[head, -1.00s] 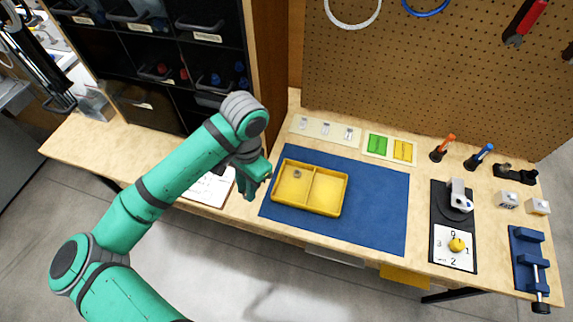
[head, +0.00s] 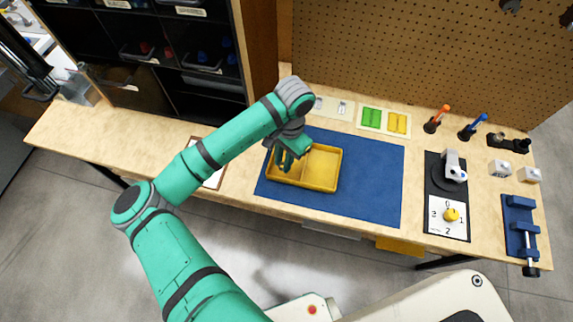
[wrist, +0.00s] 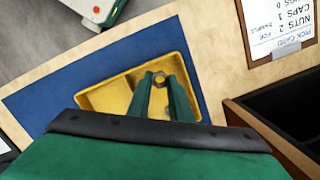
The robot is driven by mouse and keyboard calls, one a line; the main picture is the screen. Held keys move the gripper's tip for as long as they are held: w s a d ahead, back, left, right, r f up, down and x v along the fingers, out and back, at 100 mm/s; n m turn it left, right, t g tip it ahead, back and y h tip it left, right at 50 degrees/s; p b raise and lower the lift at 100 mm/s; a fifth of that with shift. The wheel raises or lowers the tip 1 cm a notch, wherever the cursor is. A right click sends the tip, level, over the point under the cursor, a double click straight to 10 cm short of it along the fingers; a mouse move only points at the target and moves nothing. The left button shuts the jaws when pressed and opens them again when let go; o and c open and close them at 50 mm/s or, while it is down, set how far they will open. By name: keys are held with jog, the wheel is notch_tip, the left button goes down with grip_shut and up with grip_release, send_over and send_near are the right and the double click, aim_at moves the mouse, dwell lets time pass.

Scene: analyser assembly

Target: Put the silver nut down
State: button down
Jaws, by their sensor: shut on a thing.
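My gripper (head: 283,163) is over the left compartment of the yellow two-part tray (head: 321,168) in the head view, its fingers pointing down. In the wrist view, the fingers (wrist: 161,80) are shut on a silver nut (wrist: 159,77), which shows at the fingertips over the tray (wrist: 112,97). Whether the nut touches the tray floor cannot be told. In the head view my gripper and arm hide the nut and part of the left compartment. The right compartment looks empty.
The tray stands on a blue mat (head: 370,190). A dark shelf (head: 170,90) stands behind the arm. The mat right of the tray is clear.

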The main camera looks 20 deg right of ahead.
jog(key=shift+w+d+f, duration=0.1)
jog(key=shift+d+f, duration=0.45)
jog(key=shift+f, duration=1.65)
jog(key=shift+f, duration=0.1)
jog(key=c, duration=1.6)
grip_release()
